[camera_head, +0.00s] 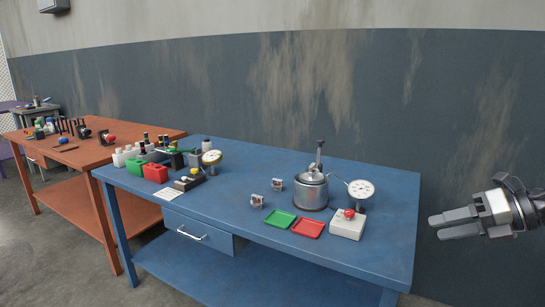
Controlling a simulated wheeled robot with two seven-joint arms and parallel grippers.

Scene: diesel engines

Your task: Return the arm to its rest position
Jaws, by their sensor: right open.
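My right gripper (455,223) is at the right edge of the head view. It is open and empty, with its fingers pointing left. It is in the air beside the right end of the blue table (375,260), apart from everything on it. My left gripper does not show.
The blue table holds a metal pot (311,189), a dial gauge (361,190), a white box with a red knob (347,224), a green tray (280,219) and a red tray (308,228). An orange table (85,155) with tools stands left. A wall (460,110) is behind.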

